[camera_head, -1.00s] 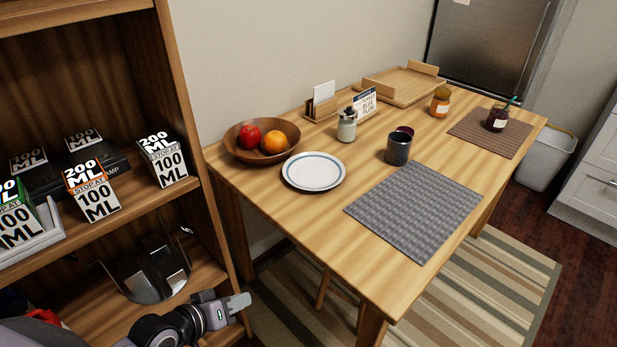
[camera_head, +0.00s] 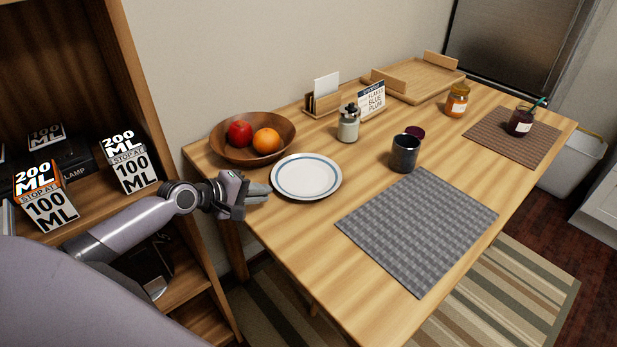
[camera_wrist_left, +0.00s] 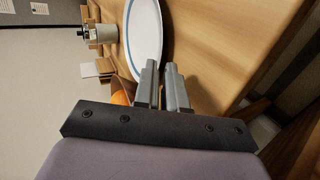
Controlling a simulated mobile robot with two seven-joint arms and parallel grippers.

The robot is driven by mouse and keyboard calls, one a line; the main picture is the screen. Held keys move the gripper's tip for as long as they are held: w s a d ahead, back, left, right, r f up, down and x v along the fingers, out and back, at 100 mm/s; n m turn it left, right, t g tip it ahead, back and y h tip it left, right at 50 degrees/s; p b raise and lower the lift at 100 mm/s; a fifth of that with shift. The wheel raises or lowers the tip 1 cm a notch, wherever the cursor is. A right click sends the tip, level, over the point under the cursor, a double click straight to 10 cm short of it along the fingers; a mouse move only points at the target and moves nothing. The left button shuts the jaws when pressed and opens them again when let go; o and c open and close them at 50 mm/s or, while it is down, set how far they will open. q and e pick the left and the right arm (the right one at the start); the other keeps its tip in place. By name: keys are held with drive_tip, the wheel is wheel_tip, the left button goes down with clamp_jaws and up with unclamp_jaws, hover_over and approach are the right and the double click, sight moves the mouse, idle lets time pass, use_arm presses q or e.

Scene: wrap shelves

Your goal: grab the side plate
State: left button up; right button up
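The side plate (camera_head: 306,175) is white with a blue ring and lies flat on the wooden table, right of the fruit bowl. My left gripper (camera_head: 268,193) is at the plate's left edge, low over the table's near left side. In the left wrist view its two grey fingers (camera_wrist_left: 162,68) point toward the plate (camera_wrist_left: 144,35), with a narrow gap between them. The fingertips overlap the near end of the plate there; I cannot tell whether they touch it. Nothing is clearly held. My right gripper is not in view.
A wooden bowl (camera_head: 222,147) with fruit stands just behind the gripper. The shelf unit (camera_head: 140,70) stands left. Bare table lies in front of the plate.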

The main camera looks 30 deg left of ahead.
sight(278, 200)
use_arm(q)
drive_tip(key=shift+b+x, duration=0.4)
drive_tip(key=shift+x, duration=2.4)
drive_tip(key=shift+c, duration=0.3)
clamp_jaws()
drive_tip(key=shift+w+a+r, duration=0.1)
drive_tip(key=shift+r, duration=0.05)
